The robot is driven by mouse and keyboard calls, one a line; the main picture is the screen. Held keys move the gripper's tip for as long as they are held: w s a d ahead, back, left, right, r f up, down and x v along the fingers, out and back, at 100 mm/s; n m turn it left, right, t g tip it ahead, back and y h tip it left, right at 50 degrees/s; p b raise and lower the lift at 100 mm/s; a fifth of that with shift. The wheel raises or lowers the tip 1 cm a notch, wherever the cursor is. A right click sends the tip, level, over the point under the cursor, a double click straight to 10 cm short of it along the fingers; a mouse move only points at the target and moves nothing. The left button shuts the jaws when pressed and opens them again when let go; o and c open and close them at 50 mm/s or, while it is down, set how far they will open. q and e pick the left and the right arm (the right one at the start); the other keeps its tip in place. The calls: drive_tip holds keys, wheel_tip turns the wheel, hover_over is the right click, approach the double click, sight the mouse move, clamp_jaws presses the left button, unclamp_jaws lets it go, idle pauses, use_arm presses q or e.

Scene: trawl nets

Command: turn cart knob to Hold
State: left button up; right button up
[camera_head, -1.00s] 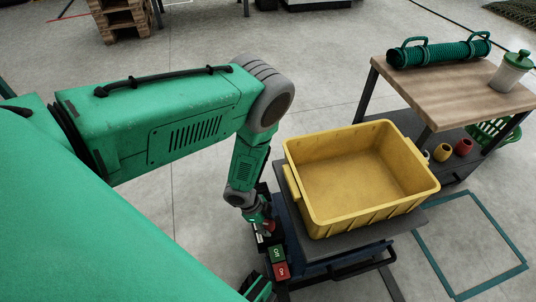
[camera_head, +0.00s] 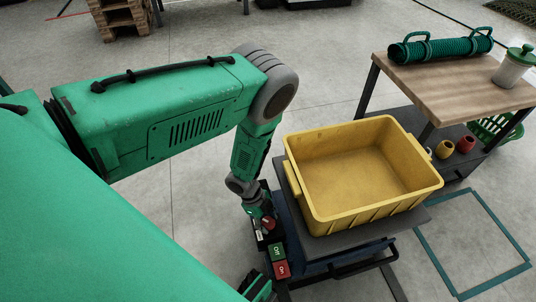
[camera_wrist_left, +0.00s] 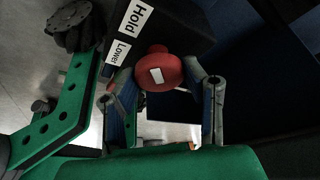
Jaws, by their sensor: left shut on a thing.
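The red cart knob (camera_wrist_left: 160,70) sits on a black control box (camera_wrist_left: 170,25) and has a white mark on its face. The white labels "Hold" (camera_wrist_left: 136,17) and "Lower" (camera_wrist_left: 117,53) are beside it in the left wrist view. My left gripper (camera_wrist_left: 163,85) has one finger on each side of the knob and is shut on it. Which label the knob points to, I cannot tell. In the head view, the left gripper (camera_head: 265,220) is at the cart's (camera_head: 345,245) near left corner, partly hiding the knob.
A yellow bin (camera_head: 375,222) sits on the cart. A wooden-topped table (camera_head: 450,90) stands at right. A teal floor outline (camera_head: 420,250) is clear.

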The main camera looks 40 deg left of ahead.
use_arm(q)
drive_tip(key=shift+a, duration=0.1)
drive_tip(key=o, duration=1.1)
drive_tip(key=v, duration=1.2)
drive_tip(key=shift+f, duration=0.1)
